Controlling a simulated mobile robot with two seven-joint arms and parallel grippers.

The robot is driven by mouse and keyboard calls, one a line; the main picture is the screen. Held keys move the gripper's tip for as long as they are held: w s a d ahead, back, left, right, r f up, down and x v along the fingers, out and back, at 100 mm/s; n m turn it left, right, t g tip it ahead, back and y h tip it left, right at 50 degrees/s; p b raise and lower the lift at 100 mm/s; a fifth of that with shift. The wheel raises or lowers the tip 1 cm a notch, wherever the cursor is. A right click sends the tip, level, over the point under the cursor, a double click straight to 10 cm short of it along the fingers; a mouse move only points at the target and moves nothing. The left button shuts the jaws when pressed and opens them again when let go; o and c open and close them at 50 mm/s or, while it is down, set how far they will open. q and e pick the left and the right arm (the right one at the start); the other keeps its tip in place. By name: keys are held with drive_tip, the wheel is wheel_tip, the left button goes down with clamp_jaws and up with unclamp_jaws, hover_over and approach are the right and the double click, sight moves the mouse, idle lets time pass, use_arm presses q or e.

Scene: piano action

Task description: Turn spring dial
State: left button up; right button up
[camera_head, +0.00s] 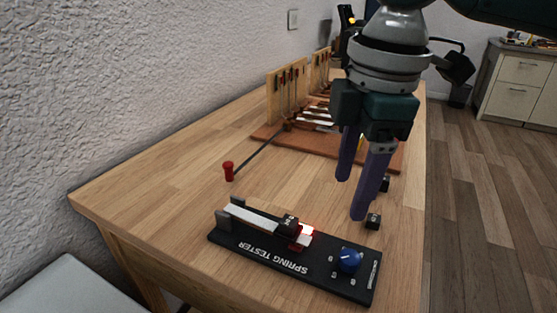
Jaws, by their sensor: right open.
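The spring tester (232,247) is a black base lying near the front of the wooden table. Its blue dial (349,260) sits at the right end, with small white marks around it. A white bar with a dark block (288,224) and a lit red spot lies along its left part. My right gripper (350,199) comes down from the top, with two purple fingers apart and nothing between them. Its fingertips are above and behind the dial, not touching it. My left gripper is not in view.
A piano action model (323,138) with wooden uprights stands on a brown board farther back. A red-handled tool (229,172) lies at the left of the table. A small black cube (373,222) sits behind the dial. The left table top is mostly clear.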

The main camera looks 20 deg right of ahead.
sight(351, 256)
drive_tip(key=shift+n+g, duration=0.3)
drive_tip(key=shift+g, duration=0.3)
drive_tip(key=f, duration=0.3)
drive_tip(key=s+f+b, duration=0.1)
drive_tip(key=f, duration=0.2)
drive_tip(key=s+f, duration=0.1)
drive_tip(key=f, duration=0.3)
drive_tip(key=shift+s+b, duration=0.15)
drive_tip(key=shift+b, duration=0.2)
drive_tip(key=c, duration=1.1)
clamp_jaws()
